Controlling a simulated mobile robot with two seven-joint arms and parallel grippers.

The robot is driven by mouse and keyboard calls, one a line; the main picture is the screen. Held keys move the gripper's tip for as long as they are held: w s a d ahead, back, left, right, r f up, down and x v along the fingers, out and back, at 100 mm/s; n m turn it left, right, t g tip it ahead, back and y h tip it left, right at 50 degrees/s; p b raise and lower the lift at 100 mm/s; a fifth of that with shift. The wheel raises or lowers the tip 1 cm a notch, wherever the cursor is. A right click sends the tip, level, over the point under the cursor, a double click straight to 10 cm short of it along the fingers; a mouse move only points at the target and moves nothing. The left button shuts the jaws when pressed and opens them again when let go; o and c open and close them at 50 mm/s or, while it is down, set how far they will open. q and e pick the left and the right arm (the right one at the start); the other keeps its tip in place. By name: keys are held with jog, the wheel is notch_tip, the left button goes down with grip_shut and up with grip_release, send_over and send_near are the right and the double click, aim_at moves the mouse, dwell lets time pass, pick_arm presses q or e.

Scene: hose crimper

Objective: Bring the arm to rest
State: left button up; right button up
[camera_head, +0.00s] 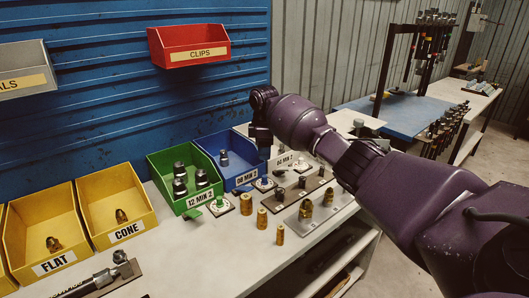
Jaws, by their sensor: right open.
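My purple right arm (365,170) reaches in from the right side of the picture. My left gripper is not in the picture.
A green bin (189,206) with several dark fittings and yellow bins (110,238) line the bench (240,255). Brass fittings (280,235) stand in front. A red CLIPS bin (187,62) hangs on the blue wall. A hose end (103,279) lies front left.

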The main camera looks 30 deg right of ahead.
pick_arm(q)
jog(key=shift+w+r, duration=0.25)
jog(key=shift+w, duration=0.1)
